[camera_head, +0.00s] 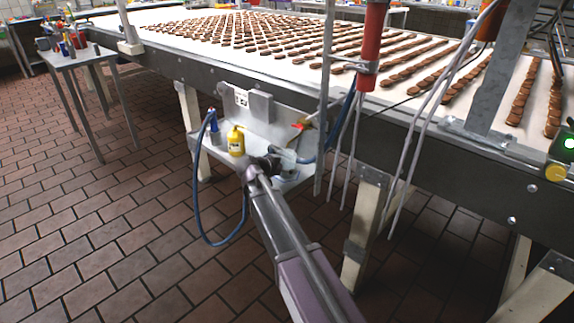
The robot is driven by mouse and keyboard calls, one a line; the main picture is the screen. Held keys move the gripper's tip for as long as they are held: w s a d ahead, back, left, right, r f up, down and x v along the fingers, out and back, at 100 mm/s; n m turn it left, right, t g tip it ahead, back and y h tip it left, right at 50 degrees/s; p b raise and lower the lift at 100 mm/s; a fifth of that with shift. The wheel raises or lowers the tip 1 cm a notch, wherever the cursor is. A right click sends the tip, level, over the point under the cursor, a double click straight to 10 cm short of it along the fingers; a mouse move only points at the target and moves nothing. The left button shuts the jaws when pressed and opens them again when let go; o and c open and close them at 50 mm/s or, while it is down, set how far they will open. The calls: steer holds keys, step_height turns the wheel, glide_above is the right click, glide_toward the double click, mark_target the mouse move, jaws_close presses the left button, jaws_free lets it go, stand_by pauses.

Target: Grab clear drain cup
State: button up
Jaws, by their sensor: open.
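A small pale, see-through shape that looks like the clear drain cup (286,158) is on the metal shelf (222,160) below the conveyor. It is small and partly covered by my gripper (272,162), so its outline is hard to make out. My arm reaches up from the bottom of the picture, and my dark gripper is over the shelf, right at or beside the cup. The gripper is open. I cannot tell whether its fingers touch the cup or stand around it.
A yellow bottle (236,141) stands just left of my gripper. A blue hose (197,190) hangs in a loop at the shelf's left. A red-tipped item (300,125) is behind. The conveyor (290,62) carries rows of brown cookies above. Vertical poles and cables are on the right.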

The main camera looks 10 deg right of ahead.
mark_target(286, 154)
steer(key=c, duration=0.9)
steer(key=shift+r, duration=0.1)
step_height(286, 154, up, 4)
steer(key=p, duration=0.4)
steer(key=s, duration=1)
steer(key=s+d+p, duration=0.1)
steer(key=s, duration=0.5)
steer(key=shift+r, duration=0.4)
steer(key=shift+a, duration=0.1)
